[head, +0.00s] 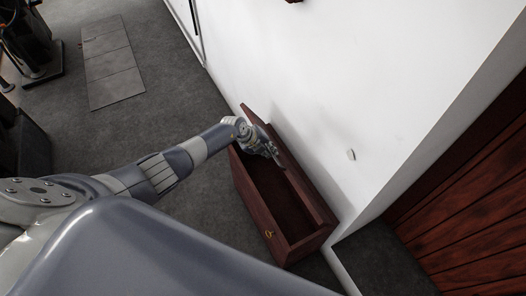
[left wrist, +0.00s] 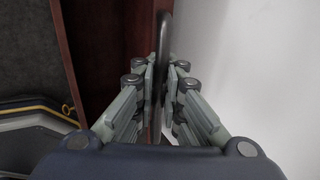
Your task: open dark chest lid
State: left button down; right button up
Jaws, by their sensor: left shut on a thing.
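The dark red-brown wooden chest (head: 243,188) stands on the floor against the white wall, with a small gold fitting (head: 269,234) near one end. Its lid (head: 304,187) is raised on the wall side, and the dark interior shows. My left gripper (head: 275,156) is at the raised lid. In the left wrist view its fingers (left wrist: 162,66) are shut on a thin dark curved bar (left wrist: 161,26), which looks like the lid's handle. The fingers hide part of the bar and where it joins the lid. My right gripper is not in view.
The white wall (head: 330,75) rises close behind the chest. A red-brown plank surface (head: 475,205) is at the right. Grey floor (head: 165,95) is open at the left, with a flat pale panel (head: 112,65) on it. Dark equipment (head: 30,45) stands at the far left.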

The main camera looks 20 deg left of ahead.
pick_arm(q)
jog(key=shift+g+y, duration=0.6)
jog(key=shift+g, duration=0.1)
jog(key=w+d, duration=0.1)
jog(key=w+d+r+b, duration=0.1)
jog(key=w, duration=0.1)
jog(key=w+d+r, duration=0.1)
jog(key=shift+w+r, duration=0.1)
jog(key=shift+w, duration=0.05)
jog(key=w+d+r+b, duration=0.2)
jog(key=w+d+b, duration=0.1)
jog(key=w+b, duration=0.2)
jog(key=shift+d, duration=0.4)
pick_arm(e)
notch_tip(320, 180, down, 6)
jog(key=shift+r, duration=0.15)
pick_arm(q)
jog(key=c, duration=1.7)
grip_release()
jog(key=shift+s, duration=0.25)
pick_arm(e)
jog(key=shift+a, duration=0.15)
pick_arm(q)
jog(key=shift+f, duration=0.15)
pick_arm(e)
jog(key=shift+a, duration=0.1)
